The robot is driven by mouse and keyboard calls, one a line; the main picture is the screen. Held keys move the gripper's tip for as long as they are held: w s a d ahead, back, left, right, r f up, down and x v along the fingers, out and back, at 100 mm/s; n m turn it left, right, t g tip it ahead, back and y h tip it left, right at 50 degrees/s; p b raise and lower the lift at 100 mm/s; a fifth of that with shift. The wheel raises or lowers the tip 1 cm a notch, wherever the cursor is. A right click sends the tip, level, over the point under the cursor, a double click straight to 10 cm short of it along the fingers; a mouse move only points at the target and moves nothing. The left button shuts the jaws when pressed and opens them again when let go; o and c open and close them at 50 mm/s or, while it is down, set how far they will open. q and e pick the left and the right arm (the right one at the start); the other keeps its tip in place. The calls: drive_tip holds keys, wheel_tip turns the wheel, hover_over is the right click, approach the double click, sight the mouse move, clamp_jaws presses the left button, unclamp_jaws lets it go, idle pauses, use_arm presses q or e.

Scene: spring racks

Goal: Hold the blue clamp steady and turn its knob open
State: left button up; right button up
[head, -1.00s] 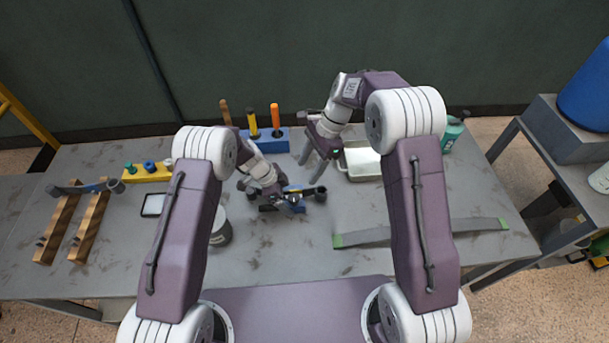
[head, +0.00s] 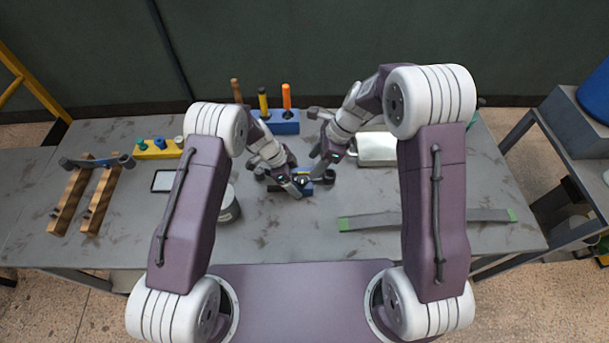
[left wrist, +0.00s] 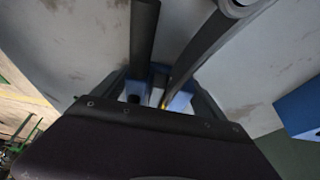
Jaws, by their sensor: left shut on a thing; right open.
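The blue clamp (head: 305,186) sits mid-table, around a dark spring bar with a round eye (head: 330,176) at its right end. My left gripper (head: 297,191) is shut on the clamp from the left. In the left wrist view the blue clamp (left wrist: 180,100) lies between the fingers, with dark bars running away above it. My right gripper (head: 319,174) is open, pointing down at the right side of the clamp. The two grippers are close together and hide much of the clamp. I cannot make out its knob.
Behind stands a blue block (head: 284,127) with upright tools. A flat strip with green ends (head: 430,218) lies at front right. A grey can (head: 229,207) and wooden racks (head: 98,202) stand left.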

sight(303, 178)
drive_tip(key=x, duration=0.8)
drive_tip(key=shift+a+f, duration=0.1)
drive_tip(key=shift+f, duration=0.15)
clamp_jaws()
drive_tip(key=n+g, duration=0.1)
drive_tip(key=n, duration=0.3)
drive_tip(key=shift+w+n+g, duration=0.2)
drive_tip(key=shift+n+g, duration=0.2)
unclamp_jaws()
drive_tip(key=v, duration=1.2)
drive_tip(key=shift+a, duration=0.15)
